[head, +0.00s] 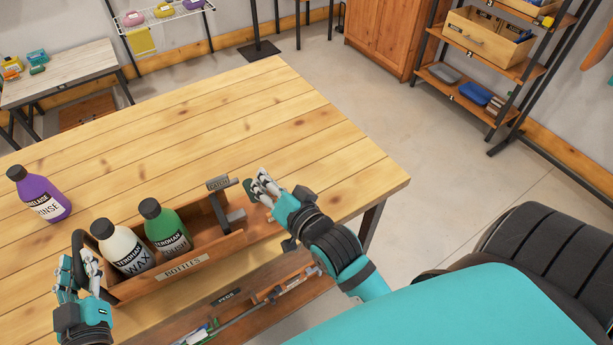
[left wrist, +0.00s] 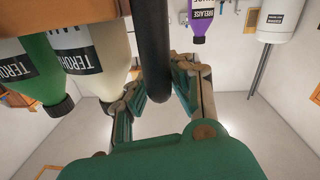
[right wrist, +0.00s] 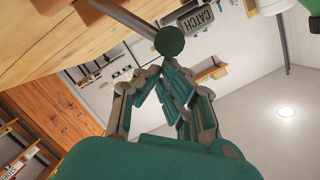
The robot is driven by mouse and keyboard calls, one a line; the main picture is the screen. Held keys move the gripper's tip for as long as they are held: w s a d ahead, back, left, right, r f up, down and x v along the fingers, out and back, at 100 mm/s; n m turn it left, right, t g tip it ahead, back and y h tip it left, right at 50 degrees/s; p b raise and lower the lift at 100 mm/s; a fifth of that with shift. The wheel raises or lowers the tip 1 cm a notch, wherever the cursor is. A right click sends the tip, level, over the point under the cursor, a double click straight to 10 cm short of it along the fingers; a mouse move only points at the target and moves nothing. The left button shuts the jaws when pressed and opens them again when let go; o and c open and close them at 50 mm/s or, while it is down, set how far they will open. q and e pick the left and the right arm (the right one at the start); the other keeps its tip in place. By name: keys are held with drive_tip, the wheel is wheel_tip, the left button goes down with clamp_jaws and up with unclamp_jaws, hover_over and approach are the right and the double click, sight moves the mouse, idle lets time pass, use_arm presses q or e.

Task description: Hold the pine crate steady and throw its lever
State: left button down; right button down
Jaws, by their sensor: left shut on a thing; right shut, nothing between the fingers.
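The pine crate (head: 222,246), labelled BOTTLES, sits on the wooden table near its front edge. A white WAX bottle (head: 125,248) and a green bottle (head: 168,230) stand in it. My left gripper (head: 92,264) is shut on the dark handle at the crate's left end; this handle (left wrist: 152,50) runs between its fingers in the left wrist view. The lever's grey rod with a dark green round knob (right wrist: 170,41) is at the crate's right end, near a CATCH plate (head: 218,183). My right gripper (head: 262,186) is shut and empty, its fingertips close beside the knob; contact is unclear.
A purple RINSE bottle (head: 40,194) stands on the table (head: 270,110) to the left. The table behind the crate is clear. A lower shelf with a PEGS label (head: 226,297) holds tools under the front edge. Shelving (head: 490,70) stands far right.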

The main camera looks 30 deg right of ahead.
use_arm(q)
drive_tip(key=shift+r, duration=0.15)
use_arm(e)
drive_tip(key=shift+s, duration=0.1)
drive_tip(key=s+d+r, duration=0.1)
drive_tip(key=s+r, duration=0.1)
drive_tip(key=s, duration=0.9)
drive_tip(key=shift+s+d, duration=0.15)
drive_tip(key=shift+s, duration=0.15)
use_arm(q)
drive_tip(key=c, duration=1.1)
unclamp_jaws()
